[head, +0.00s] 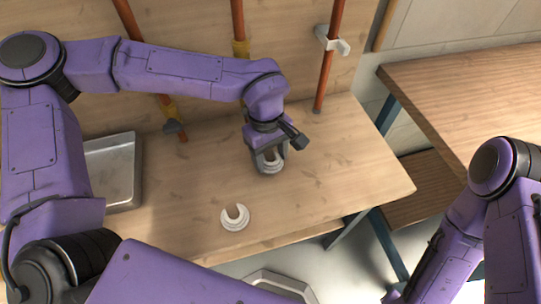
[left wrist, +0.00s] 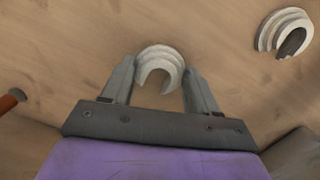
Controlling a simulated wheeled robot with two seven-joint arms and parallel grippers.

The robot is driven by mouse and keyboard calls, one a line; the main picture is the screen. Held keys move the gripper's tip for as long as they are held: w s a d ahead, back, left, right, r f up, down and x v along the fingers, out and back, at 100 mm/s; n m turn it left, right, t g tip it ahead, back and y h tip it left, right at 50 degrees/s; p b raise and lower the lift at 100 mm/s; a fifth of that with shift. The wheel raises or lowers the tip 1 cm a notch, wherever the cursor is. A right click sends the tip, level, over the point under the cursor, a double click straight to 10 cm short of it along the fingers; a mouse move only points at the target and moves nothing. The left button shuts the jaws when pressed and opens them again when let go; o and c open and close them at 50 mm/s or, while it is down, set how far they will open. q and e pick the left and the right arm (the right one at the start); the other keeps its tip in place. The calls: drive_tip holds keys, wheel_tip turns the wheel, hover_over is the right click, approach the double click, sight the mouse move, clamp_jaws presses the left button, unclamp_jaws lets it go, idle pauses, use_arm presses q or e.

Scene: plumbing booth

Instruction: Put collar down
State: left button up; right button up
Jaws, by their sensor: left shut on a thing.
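My left gripper (head: 270,164) points down over the wooden bench, to the right of the middle pipe. It is shut on a pale C-shaped collar (head: 271,156). In the left wrist view the collar (left wrist: 160,60) sits between the two fingertips (left wrist: 159,83), its opening towards the gripper. The collar is at or just above the bench top; I cannot tell whether it touches. A second pale C-shaped collar (head: 235,222) lies on the bench nearer the front edge; it also shows in the left wrist view (left wrist: 283,35). My right gripper is out of view.
The bench (head: 345,165) has clear wood around the held collar and to its right. Copper pipes run up the back board; one (head: 330,65) has a white clip (head: 331,41). A metal tray (head: 112,175) stands at the left. Another wooden table (head: 470,90) is at the right.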

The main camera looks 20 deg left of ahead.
use_arm(q)
drive_tip(key=shift+f, duration=0.5)
drive_tip(key=shift+r, duration=0.1)
drive_tip(key=o, duration=1)
drive_tip(key=shift+o, duration=0.2)
